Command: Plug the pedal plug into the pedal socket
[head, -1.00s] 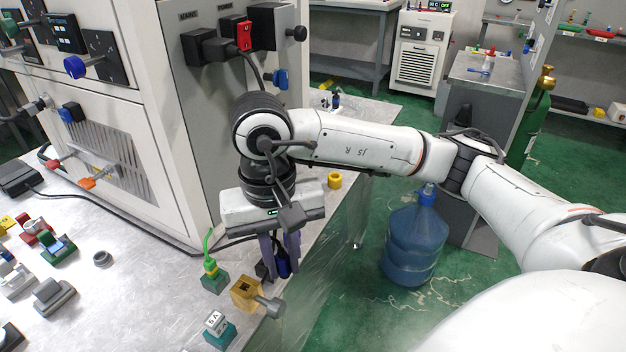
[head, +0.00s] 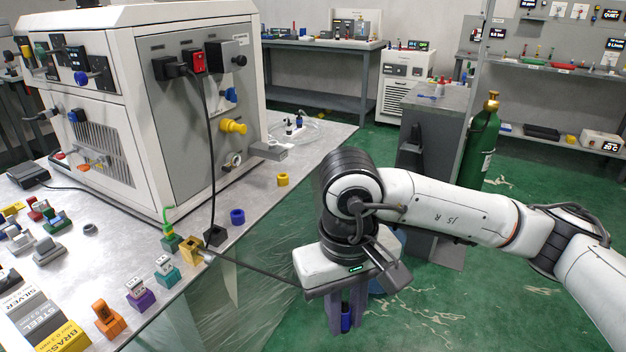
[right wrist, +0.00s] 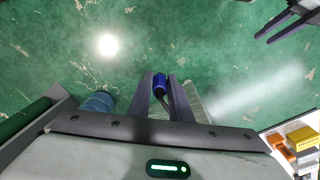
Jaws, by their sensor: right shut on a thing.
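My right gripper (head: 345,325) is shut on a small blue plug (head: 346,318), held pointing down over the green floor, off the table's right edge. In the right wrist view the blue plug (right wrist: 160,84) sits between the fingertips. A dark cable (head: 262,268) runs from the table edge to this gripper. The machine's grey side panel (head: 180,125) carries a blue fitting (head: 230,95) and a yellow one (head: 233,126); I cannot tell which is the pedal socket. My left gripper (right wrist: 263,40) shows only in the right wrist view's upper right corner, apparently open and empty.
A black cable (head: 212,150) hangs along the side panel. A green gas cylinder (head: 480,140) stands behind my right arm.

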